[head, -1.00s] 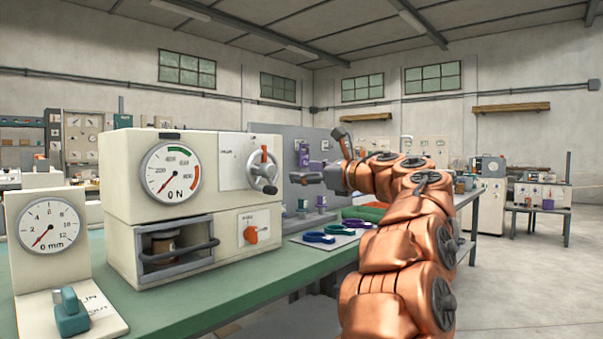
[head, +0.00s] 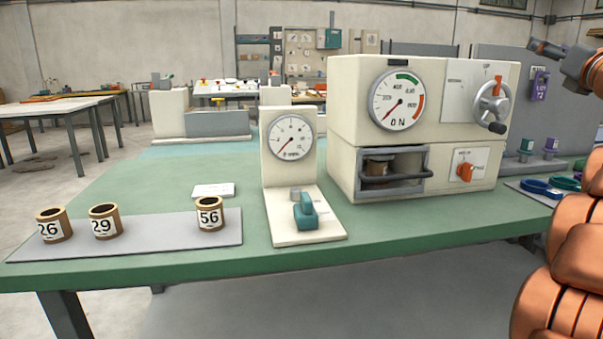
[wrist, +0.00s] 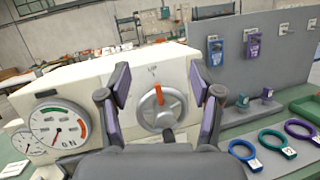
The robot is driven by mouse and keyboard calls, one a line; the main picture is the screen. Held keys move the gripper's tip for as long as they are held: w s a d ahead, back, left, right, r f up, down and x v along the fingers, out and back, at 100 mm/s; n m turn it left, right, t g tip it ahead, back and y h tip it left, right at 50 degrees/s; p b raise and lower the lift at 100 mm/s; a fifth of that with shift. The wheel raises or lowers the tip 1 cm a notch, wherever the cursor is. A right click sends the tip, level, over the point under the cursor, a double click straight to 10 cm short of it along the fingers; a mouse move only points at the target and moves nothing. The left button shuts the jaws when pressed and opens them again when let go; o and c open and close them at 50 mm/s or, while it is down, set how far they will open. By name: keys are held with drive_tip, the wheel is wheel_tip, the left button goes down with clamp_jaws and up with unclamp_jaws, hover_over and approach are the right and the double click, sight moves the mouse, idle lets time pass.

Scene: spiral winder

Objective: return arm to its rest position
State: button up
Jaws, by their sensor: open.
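My gripper shows in the wrist view (wrist: 162,100), its two dark fingers with purple pads spread apart and nothing between them. Behind the gap is the cream machine (head: 345,100) with its handwheel (head: 492,101), which also shows in the wrist view (wrist: 160,106). I cannot see the fingers touching the wheel. In the head view my copper arm (head: 575,260) stands at the right edge, and part of my gripper (head: 548,48) shows at the upper right. The machine's force dial (head: 397,100) has its needle at lower left. A spool sits behind the barred window (head: 378,170).
Spools marked 26 (head: 54,226), 29 (head: 105,222) and 56 (head: 209,214) stand on a grey mat (head: 155,237) at the left. A small gauge stand (head: 290,150) is beside the machine. Coloured rings (wrist: 260,148) lie right of it. A grey panel (wrist: 265,65) stands behind.

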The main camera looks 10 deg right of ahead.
wheel_tip(320, 180, up, 6)
drive_tip(key=m+g+h+p, duration=0.1)
drive_tip(key=m+h+p, duration=0.35)
drive_tip(key=m, duration=0.45)
drive_tip(key=s+a+f+m+g+y+p, duration=0.2)
drive_tip(key=s+a+f+m+g+p, duration=0.2)
drive_tip(key=a+f+m+g+p, duration=0.45)
drive_tip(key=s+a+f+m+g+y+p, duration=0.2)
drive_tip(key=s+a+f+m+g+p, duration=0.25)
drive_tip(key=a+f+m+p, duration=0.7)
drive_tip(key=s+a+f+m+g+y+p, duration=0.1)
drive_tip(key=s+a+f+g, duration=0.3)
drive_tip(key=s+a, duration=0.6)
drive_tip(key=s+a+f+m+g+y+p, duration=0.1)
drive_tip(key=s+a+f+g+y+p, duration=0.2)
drive_tip(key=s+a, duration=0.8)
wheel_tip(320, 180, down, 3)
drive_tip(key=shift+a+r+m+g+y+p, duration=0.15)
drive_tip(key=shift+a+m+g+y+p, duration=0.15)
drive_tip(key=shift+a+g+y, duration=0.65)
drive_tip(key=shift+a+t, duration=0.15)
drive_tip(key=shift+t, duration=0.1)
